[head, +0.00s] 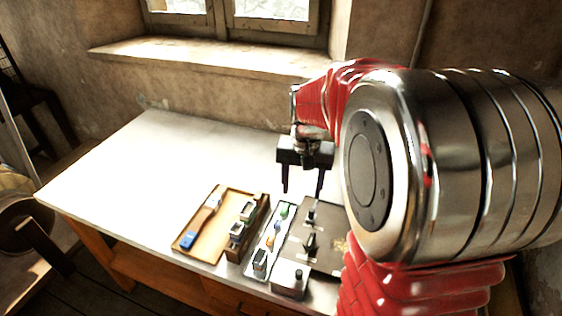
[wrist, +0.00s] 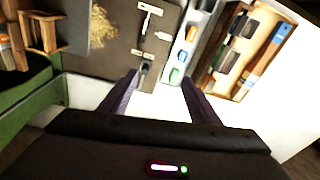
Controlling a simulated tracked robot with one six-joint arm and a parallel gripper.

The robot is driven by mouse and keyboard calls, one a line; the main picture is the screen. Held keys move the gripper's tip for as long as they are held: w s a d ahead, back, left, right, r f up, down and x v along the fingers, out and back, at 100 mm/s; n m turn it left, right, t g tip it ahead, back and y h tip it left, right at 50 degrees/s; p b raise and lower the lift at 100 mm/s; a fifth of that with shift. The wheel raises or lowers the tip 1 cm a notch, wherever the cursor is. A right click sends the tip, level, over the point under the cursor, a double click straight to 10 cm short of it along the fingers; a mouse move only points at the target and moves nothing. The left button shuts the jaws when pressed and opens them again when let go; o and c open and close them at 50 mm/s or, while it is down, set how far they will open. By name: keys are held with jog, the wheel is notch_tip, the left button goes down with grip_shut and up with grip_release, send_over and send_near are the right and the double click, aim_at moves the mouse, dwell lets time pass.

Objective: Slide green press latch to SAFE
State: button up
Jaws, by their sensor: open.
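My gripper (head: 303,192) is open and empty, pointing down above the far end of a dark plate (head: 325,255) on the table. It also shows in the wrist view (wrist: 160,80), with its two fingers apart and a small dark lever (wrist: 146,70) just beyond them. A large green body (wrist: 38,85) fills part of the left side of the wrist view; in the head view my arm covers that area. I cannot make out a green latch or a SAFE mark on it. A small green knob (head: 284,210) sits on a pale strip beside the dark plate.
The pale strip (head: 257,245) also carries blue and orange knobs. A wooden tray (head: 222,222) with several parts lies to its left. A grey box (head: 290,280) stands near the front edge. The white table (head: 150,165) is clear at left and back.

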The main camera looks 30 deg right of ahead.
jog(key=m+g, duration=0.1)
jog(key=m, duration=0.1)
send_over(312, 210)
notch_tip(312, 210, down, 5)
jog(key=shift+r, duration=0.1)
notch_tip(312, 210, down, 10)
jog(key=shift+r, duration=0.1)
dwell(0.4)
jog(key=shift+c, duration=0.5)
jog(key=c, duration=1.1)
jog(key=shift+c, duration=0.2)
